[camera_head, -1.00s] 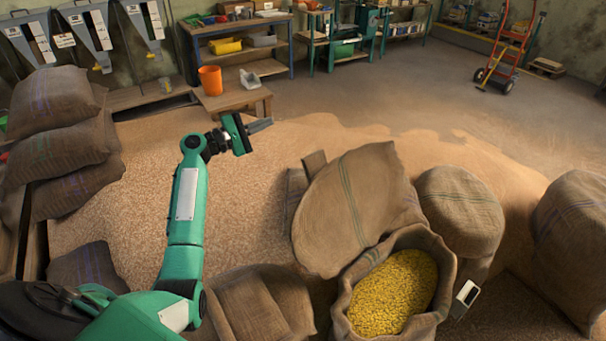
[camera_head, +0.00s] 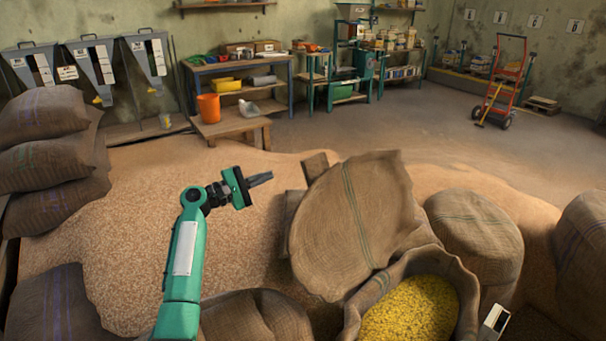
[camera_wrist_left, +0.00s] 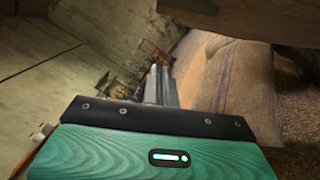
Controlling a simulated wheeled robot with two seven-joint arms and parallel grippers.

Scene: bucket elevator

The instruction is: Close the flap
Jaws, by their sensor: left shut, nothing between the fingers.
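I cannot make out for certain which part is the flap. A large burlap piece with green stripes (camera_head: 350,225) stands tilted behind an open sack of yellow grain (camera_head: 410,310). Wooden boards (camera_head: 314,165) show behind its left edge. My left gripper (camera_head: 262,179) is shut and empty, left of these boards and apart from them in the picture, its fingers pointing right. In the left wrist view the narrow grey fingers (camera_wrist_left: 160,86) are together, and a dark wooden beam (camera_wrist_left: 250,18) crosses the top right.
Burlap sacks are stacked at the left (camera_head: 45,150); another sack (camera_head: 475,235) stands right of the grain. Loose grain (camera_head: 130,200) covers the floor around my left arm. A low wooden table (camera_head: 232,124) with an orange bucket (camera_head: 208,107) stands behind. Open floor lies at the back right.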

